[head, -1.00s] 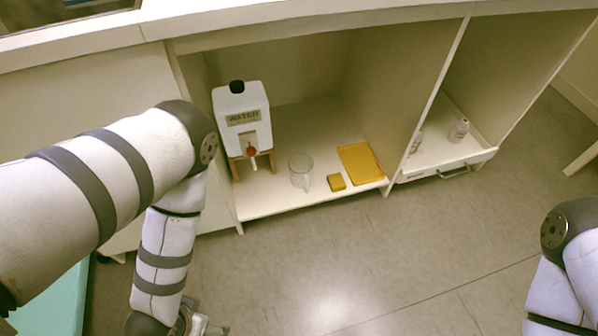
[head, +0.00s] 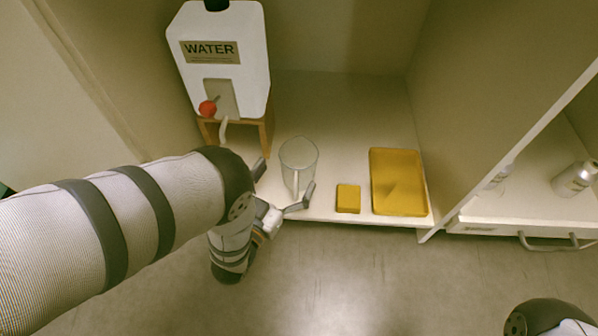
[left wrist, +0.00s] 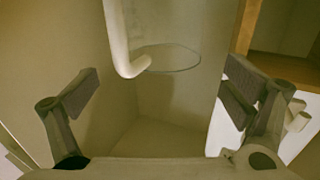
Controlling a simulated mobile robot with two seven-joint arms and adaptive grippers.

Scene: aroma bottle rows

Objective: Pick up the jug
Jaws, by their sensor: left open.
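The jug (head: 299,158) is clear glass and stands upright on the cabinet's bottom shelf near its front edge, handle facing the front. My left gripper (head: 284,181) is open at the jug's front, one finger on its left and one by its front right. In the left wrist view, the jug's pale handle (left wrist: 119,40) and thin rim show between the spread fingers (left wrist: 160,90). Whether a finger touches the glass I cannot tell. My right arm shows only at the bottom right corner of the head view; its gripper is out of view.
A white water container (head: 222,65) with a red tap stands on a wooden stand (head: 266,132) behind and left of the jug. A yellow block (head: 348,198) and yellow tray (head: 398,182) lie to its right.

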